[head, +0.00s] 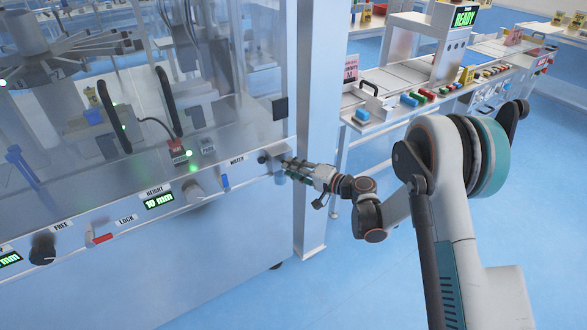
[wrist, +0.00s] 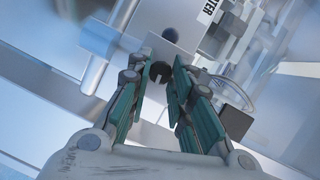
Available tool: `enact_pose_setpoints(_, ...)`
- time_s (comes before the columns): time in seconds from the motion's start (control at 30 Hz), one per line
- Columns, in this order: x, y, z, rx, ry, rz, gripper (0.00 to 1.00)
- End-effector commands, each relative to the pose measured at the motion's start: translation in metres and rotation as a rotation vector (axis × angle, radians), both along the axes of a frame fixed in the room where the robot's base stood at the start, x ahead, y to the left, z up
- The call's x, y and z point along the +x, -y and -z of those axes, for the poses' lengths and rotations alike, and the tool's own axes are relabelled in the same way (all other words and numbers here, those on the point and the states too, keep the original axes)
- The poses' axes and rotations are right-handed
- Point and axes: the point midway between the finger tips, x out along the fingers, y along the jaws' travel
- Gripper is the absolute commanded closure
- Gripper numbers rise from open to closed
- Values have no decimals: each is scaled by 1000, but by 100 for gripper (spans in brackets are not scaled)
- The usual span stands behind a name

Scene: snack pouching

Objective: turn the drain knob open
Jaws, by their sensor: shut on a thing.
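The drain knob (wrist: 160,74) is a small dark round piece at the front face of a pale metal block in the wrist view. My gripper (wrist: 166,70) has its two teal-padded fingers closed on either side of it. In the head view my gripper (head: 286,167) reaches from the right to the right end of the machine's front panel, beside the label WATER. There the fingers hide the knob. A second dark round spot (wrist: 170,34) shows on the block, above the fingertips in the wrist view.
The machine's front panel (head: 215,225) carries a grey knob (head: 196,193), a HEIGHT display, a red-handled LOCK lever (head: 102,239) and a black FREE knob (head: 43,247). A pale post (head: 317,120) stands right behind my gripper. A conveyor bench (head: 400,85) with coloured blocks stands behind.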

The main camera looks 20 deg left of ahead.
Motion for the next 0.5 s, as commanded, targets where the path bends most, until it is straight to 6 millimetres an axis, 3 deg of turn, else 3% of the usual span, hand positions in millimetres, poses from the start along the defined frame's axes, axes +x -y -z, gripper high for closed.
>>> enact_pose_setpoints(0.5,0,1,2,87,-102,1,100)
